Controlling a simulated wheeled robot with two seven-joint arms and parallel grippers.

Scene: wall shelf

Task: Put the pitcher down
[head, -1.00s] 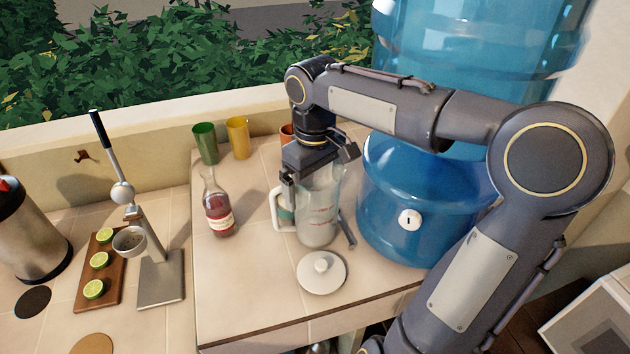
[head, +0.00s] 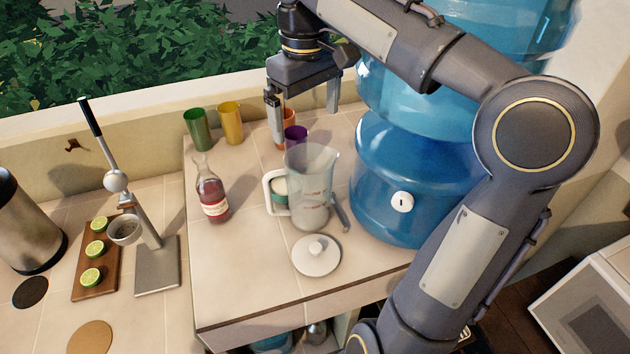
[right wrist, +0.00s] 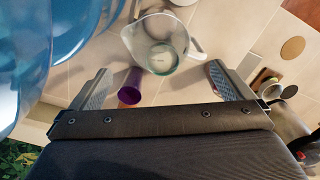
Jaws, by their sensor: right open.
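The clear pitcher (head: 312,190) with a white handle stands upright on the tiled counter, between the red bottle and the blue water jug. My right gripper (head: 303,120) is open and empty above and behind the pitcher, apart from it. In the right wrist view the pitcher (right wrist: 157,45) lies beyond the two spread fingers (right wrist: 155,85), with nothing between them in their grasp. A purple cup (right wrist: 131,88) shows near the left finger. My left gripper is not in view.
A white lid (head: 316,256) lies in front of the pitcher. A red bottle (head: 211,195) stands left, green (head: 198,130) and yellow (head: 230,124) cups behind it. The big blue water jug (head: 410,180) stands close on the right. A citrus press (head: 155,265) is at left.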

